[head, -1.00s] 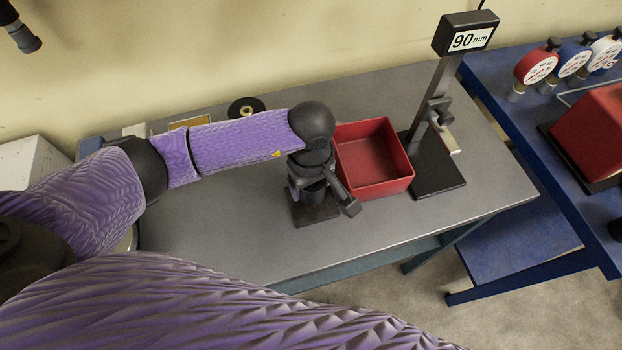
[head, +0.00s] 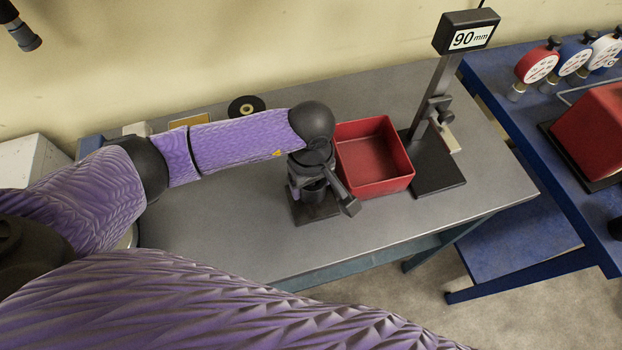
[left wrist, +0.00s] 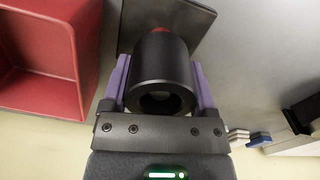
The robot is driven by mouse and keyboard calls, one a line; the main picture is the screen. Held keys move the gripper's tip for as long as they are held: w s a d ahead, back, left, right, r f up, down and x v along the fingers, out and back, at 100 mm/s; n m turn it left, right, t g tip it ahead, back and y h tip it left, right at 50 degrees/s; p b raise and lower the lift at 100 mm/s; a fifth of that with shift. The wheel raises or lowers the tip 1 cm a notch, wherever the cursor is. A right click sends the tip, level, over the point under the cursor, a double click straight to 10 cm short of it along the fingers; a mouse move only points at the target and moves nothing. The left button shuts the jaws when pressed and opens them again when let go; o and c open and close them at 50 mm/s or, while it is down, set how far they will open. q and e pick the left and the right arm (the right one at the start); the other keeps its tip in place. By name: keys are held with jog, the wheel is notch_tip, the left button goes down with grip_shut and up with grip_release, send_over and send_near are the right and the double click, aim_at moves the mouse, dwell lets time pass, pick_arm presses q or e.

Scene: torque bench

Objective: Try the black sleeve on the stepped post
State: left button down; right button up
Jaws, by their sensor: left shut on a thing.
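My left gripper (head: 314,193) is over the dark square base plate (head: 318,214) on the grey bench. It is shut on the black sleeve (left wrist: 162,62), a short, thick cylinder. In the left wrist view the purple fingers grip its two sides, and its open end with a dark bore faces the camera. A small red part (left wrist: 161,30) shows just beyond the sleeve, above the plate. The stepped post is otherwise hidden by the sleeve and gripper, so I cannot tell how far the sleeve sits on it. My right gripper is not in view.
A red open bin (head: 372,160) stands close to the right of the gripper and looks empty. Right of it is a stand (head: 437,100) with a "90 mm" sign. A black disc (head: 246,107) lies at the back.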

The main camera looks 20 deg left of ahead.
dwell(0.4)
pick_arm(q)
grip_release()
jog(key=shift+r, duration=0.1)
notch_tip(320, 180, up, 10)
jog(key=shift+f+p, duration=0.1)
jog(key=shift+p, duration=0.45)
